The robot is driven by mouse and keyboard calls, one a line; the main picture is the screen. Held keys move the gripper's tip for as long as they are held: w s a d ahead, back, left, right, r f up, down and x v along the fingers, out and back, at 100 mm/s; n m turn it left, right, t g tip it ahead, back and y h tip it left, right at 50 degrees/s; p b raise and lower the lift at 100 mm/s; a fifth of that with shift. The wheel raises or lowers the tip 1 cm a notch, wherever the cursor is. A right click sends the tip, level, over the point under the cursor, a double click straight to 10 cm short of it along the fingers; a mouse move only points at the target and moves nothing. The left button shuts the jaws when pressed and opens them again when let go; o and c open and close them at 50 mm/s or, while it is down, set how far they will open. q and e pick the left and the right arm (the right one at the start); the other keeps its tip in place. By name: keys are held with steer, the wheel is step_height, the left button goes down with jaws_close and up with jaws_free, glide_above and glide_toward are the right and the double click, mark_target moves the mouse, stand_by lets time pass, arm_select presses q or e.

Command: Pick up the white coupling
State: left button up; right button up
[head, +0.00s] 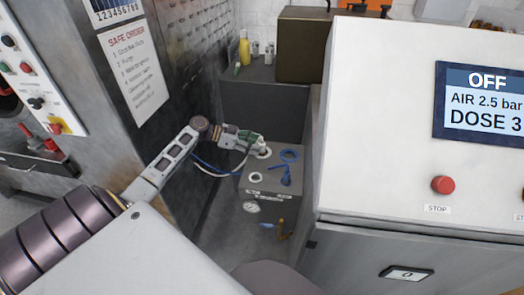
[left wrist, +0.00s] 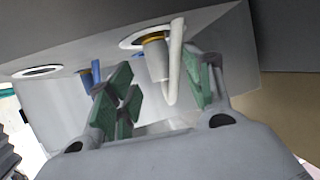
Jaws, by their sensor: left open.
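The white coupling (left wrist: 156,62), with a brass-coloured collar and a thin white hose, sits in a white-ringed port on the grey box (head: 258,206). In the left wrist view it appears between the green pads of my left gripper (left wrist: 160,82), with gaps on both sides. The gripper is open and does not grip it. In the head view my left gripper (head: 258,141) is at the back left corner of the box top and mostly hides the coupling. My right gripper is not in view.
An empty white-ringed port (head: 255,177) is at the front left. The white control cabinet (head: 390,130) rises close on the right, a metal panel (head: 180,90) on the left.

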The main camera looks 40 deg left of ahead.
mark_target(261, 143)
arm_select(q)
steer(key=x, duration=0.3)
steer(key=shift+w+p, duration=0.15)
steer(key=shift+p, duration=0.15)
steer(key=shift+w+d, duration=0.1)
steer(key=shift+d, duration=0.1)
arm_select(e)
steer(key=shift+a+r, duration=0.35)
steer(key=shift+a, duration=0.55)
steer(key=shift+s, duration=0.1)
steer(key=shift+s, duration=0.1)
arm_select(q)
steer(key=c, duration=0.5)
jaws_close()
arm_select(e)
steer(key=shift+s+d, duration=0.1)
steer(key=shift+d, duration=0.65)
